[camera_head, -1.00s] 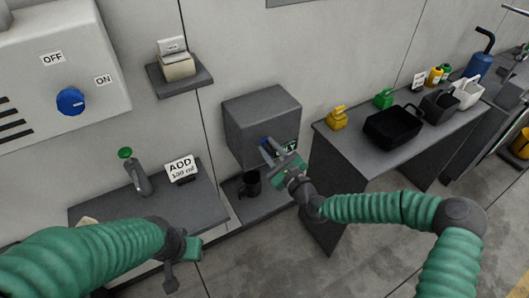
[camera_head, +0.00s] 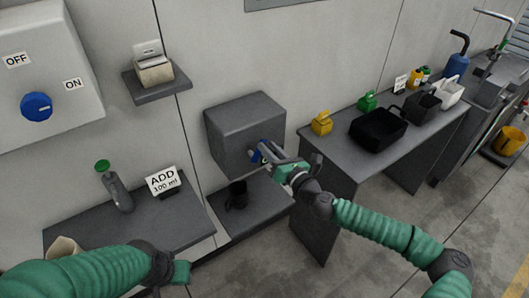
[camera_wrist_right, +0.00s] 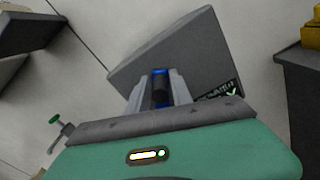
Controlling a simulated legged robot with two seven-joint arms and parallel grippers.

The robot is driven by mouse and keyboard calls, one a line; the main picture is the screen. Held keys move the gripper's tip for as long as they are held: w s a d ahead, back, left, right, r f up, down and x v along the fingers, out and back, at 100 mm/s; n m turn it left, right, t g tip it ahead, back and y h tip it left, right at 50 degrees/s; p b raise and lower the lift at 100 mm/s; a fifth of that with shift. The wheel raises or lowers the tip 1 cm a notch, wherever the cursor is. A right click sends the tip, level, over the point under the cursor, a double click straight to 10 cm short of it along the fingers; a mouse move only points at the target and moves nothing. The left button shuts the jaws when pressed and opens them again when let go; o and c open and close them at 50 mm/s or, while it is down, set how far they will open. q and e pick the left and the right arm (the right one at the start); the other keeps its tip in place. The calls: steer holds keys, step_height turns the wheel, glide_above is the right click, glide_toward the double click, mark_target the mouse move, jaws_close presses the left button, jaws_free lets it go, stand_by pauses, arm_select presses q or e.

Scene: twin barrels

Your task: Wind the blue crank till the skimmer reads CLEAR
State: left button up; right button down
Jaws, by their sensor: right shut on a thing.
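The skimmer is a grey box (camera_head: 245,125) on the wall above a dark ledge, with a blue crank (camera_head: 255,157) on its front. My right gripper (camera_head: 264,153) is at the crank. In the right wrist view, its fingers (camera_wrist_right: 160,90) are shut on the crank's dark handle, with the blue part (camera_wrist_right: 160,72) just beyond. A small dark display (camera_wrist_right: 219,91) beside the fingers shows a green tick and lettering that I cannot read surely; my gripper hides it in the head view. My left gripper (camera_head: 174,274) hangs at lower left, away from the box; its jaws are unclear.
A black mug (camera_head: 237,196) stands on the ledge below the box. The right table (camera_head: 335,150) holds a black tray (camera_head: 378,129) and yellow and green containers. A left counter (camera_head: 135,225) carries a green-topped tap (camera_head: 115,190) and an ADD 100 ml sign (camera_head: 162,181).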

steer(key=shift+w+d+f+m, duration=0.2)
steer(key=shift+d+f+m, duration=0.2)
steer(key=shift+f+m, duration=0.4)
steer(key=c, duration=1.4)
jaws_free()
steer(key=shift+c, duration=0.2)
steer(key=shift+o, duration=0.6)
steer(key=shift+d+r, duration=0.1)
steer(key=shift+d, duration=0.05)
steer(key=v, duration=1.6)
steer(key=shift+s+d, duration=0.2)
steer(key=shift+s, duration=0.1)
